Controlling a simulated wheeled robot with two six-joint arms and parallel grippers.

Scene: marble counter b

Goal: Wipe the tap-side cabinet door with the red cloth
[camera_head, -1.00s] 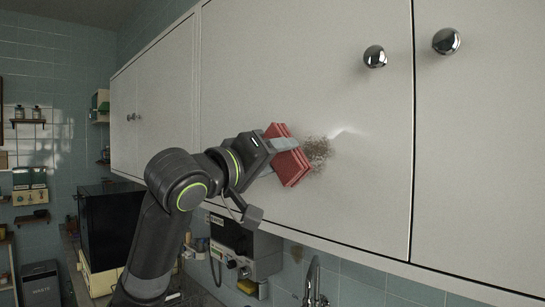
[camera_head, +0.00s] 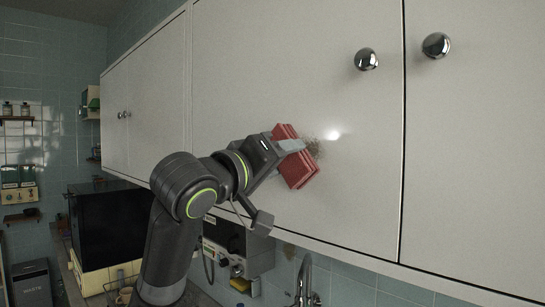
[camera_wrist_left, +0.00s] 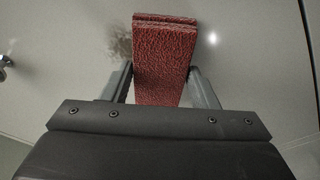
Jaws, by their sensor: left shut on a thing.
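The red cloth (camera_head: 298,168) is a folded, layered pad held in my left gripper (camera_head: 290,147). The gripper is shut on it, and the cloth is at the white cabinet door (camera_head: 250,80) above the tap (camera_head: 306,280). In the left wrist view the cloth (camera_wrist_left: 165,60) stands between both fingers (camera_wrist_left: 160,88). A brownish speckled smudge (camera_head: 315,147) on the door shows just beside the cloth, partly hidden behind it; in the left wrist view the smudge (camera_wrist_left: 119,43) lies left of the cloth. I cannot tell whether the cloth touches the door. My right gripper is not in view.
A neighbouring cabinet door (camera_head: 475,150) is at the right. Below are a grey wall device (camera_head: 238,245), a black box-shaped appliance (camera_head: 110,232) and the counter. The door above the cloth is clear.

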